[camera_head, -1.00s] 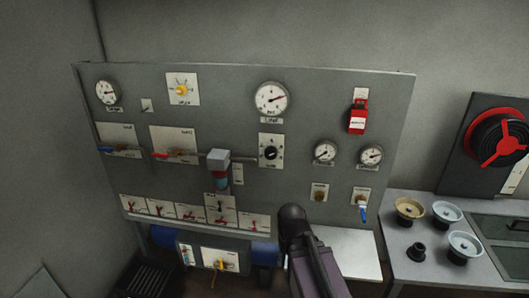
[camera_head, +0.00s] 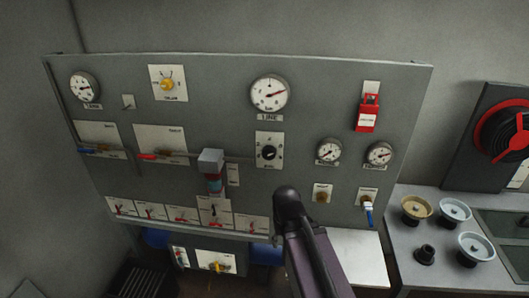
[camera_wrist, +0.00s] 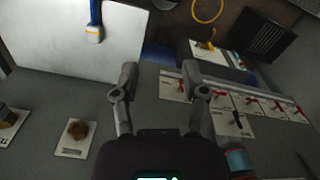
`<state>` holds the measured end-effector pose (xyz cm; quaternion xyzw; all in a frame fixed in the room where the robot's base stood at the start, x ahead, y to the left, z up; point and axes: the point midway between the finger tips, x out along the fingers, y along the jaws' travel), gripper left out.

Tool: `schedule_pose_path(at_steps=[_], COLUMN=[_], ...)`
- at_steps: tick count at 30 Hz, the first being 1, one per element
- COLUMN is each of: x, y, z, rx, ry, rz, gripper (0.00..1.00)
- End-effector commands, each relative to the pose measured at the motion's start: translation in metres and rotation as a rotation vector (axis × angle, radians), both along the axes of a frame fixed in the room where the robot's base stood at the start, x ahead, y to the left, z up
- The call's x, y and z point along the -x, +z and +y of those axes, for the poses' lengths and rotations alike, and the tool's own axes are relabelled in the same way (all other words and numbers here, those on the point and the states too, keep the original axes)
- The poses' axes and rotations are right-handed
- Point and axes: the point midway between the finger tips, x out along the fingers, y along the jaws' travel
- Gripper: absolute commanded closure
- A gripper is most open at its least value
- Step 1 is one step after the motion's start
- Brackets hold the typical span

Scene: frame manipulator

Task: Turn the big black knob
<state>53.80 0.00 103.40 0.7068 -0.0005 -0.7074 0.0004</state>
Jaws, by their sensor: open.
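The black knob (camera_head: 268,153) sits on a white marked plate in the middle of the grey panel (camera_head: 330,90), below the large gauge. I do not make it out in the wrist view. My gripper (camera_wrist: 160,78) shows in the wrist view with two grey fingers spread apart and nothing between them. It faces the lower part of the panel, near a brass knob (camera_wrist: 77,132). In the head view my dark arm rises in front of the panel's lower right part, below the black knob. The fingers cannot be made out there.
A grey box-shaped fitting (camera_head: 210,160) sticks out left of the knob. Gauges, a red tag (camera_head: 367,114), a yellow knob (camera_head: 167,84) and a row of red switches (camera_head: 182,214) are on the panel. A bench (camera_head: 403,240) with several handwheels stands right.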

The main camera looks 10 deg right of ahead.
Motion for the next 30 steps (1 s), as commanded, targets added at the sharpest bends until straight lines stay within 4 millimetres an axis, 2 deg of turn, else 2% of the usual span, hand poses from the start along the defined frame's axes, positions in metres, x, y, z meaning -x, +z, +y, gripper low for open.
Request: schedule_pose_path(at_steps=[6,10,11,20,26,30], x=[0.0,-0.001,-0.001,-0.02,-0.05,-0.074], y=[0.0,0.0,0.0,-0.003,0.007,0.023], z=[0.0,0.0,-0.001,-0.017,-0.036,-0.043], rx=[0.0,0.005,0.009,0.164,0.35,0.461], ry=[0.0,-0.004,-0.006,-0.115,-0.23,-0.293], rz=[0.0,-0.003,-0.006,-0.121,-0.328,-0.521], gripper=[0.43,0.04,0.0,0.0,0.0,0.0])
